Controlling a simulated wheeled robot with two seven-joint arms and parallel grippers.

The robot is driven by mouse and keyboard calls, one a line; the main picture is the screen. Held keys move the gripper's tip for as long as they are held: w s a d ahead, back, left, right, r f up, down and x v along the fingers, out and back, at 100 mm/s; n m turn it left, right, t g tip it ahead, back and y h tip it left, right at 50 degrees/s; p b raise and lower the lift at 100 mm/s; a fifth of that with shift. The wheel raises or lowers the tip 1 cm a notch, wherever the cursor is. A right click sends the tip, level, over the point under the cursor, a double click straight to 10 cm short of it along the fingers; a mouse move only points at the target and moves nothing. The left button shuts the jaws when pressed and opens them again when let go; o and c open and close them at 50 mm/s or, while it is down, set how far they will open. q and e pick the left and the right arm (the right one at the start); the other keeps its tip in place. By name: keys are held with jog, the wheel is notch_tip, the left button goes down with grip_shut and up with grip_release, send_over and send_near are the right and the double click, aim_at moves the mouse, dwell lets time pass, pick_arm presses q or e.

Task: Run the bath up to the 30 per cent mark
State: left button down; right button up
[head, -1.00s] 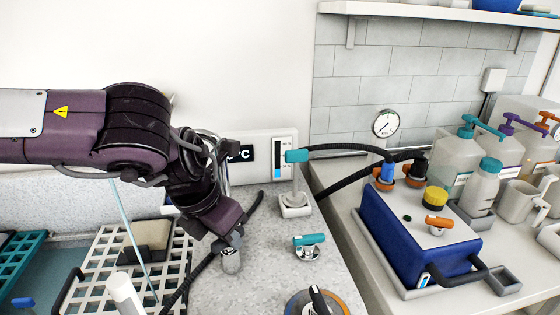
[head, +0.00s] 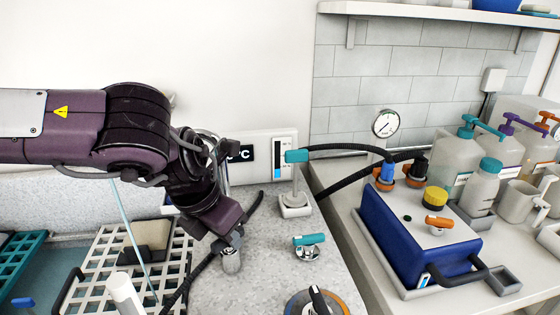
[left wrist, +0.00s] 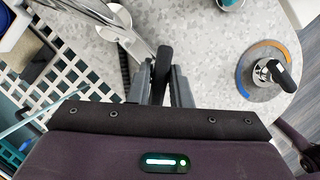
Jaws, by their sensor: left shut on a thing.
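My left gripper (head: 236,240) is over the speckled counter beside the bath, partly hidden by its own wrist. In the left wrist view its fingers (left wrist: 162,92) are shut on a black tap lever (left wrist: 162,62), next to a chrome pipe (left wrist: 115,28). A silver tap base (head: 231,263) stands below the gripper. The level gauge (head: 284,158) on the back wall shows a short blue column at its bottom. The bath (head: 50,257) at the left is partly covered by a white grid. A thin pale-blue line (head: 128,220) drops towards it. My right gripper is not in view.
A hose stand with a teal handle (head: 296,157), a teal-handled valve (head: 308,246) and a round dial knob (head: 318,302) stand on the counter to the right. A blue box unit (head: 420,232) and several bottles fill the right-hand bench. A black hose runs beside the bath.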

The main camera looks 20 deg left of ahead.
pick_arm(q)
jog(key=shift+a+f, duration=0.25)
jog(key=shift+f, duration=0.1)
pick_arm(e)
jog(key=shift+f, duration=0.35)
